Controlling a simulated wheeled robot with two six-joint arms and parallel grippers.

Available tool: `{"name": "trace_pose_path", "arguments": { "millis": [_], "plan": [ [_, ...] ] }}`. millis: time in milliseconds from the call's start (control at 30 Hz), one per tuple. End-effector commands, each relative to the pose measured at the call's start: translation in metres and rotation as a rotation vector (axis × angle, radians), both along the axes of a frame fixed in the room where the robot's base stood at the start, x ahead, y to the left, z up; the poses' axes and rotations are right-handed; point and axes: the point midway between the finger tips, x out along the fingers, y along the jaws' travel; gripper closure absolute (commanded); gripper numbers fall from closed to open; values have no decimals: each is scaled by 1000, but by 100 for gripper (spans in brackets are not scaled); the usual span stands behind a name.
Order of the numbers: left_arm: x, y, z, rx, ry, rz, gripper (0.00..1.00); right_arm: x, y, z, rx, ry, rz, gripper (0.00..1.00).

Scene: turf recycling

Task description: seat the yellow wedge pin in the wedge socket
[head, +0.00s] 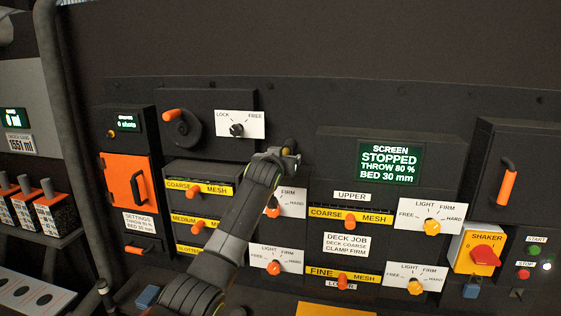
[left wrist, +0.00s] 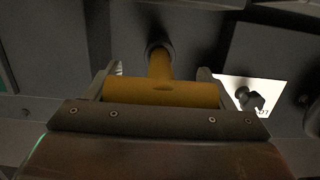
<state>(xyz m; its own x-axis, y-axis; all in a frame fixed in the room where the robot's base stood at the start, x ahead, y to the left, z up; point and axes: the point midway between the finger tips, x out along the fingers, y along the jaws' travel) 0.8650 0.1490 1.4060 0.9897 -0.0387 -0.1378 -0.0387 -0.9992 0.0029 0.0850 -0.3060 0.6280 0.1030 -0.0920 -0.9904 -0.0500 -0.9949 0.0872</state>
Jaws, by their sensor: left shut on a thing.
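The yellow wedge pin (left wrist: 160,92) fills the lower middle of the left wrist view, a T-shape with a wide crossbar and a short stem. My left gripper (left wrist: 160,73) is shut on its crossbar, one finger at each end. The stem points at a dark round collar (left wrist: 160,44) on the black panel, which looks like the wedge socket. The stem's tip meets or overlaps the collar; I cannot tell how deep it is. In the head view my left gripper (head: 289,155) is near the panel's middle, and the pin is hidden. My right gripper is not in view.
Right of the collar is a white plate with a black knob (left wrist: 247,97). The head view shows a LOCK/FREE dial (head: 237,130), mesh drawers with orange handles (head: 198,190), a green-lit screen (head: 389,163), clamp dials (head: 430,226) and a red shaker switch (head: 485,256).

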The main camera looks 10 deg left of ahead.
Motion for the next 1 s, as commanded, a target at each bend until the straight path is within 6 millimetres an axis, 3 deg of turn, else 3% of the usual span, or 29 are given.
{"name": "trace_pose_path", "arguments": {
  "millis": [1000],
  "plan": [
    [26,-1,1,1,-2,0,66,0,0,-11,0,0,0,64]
  ]
}}
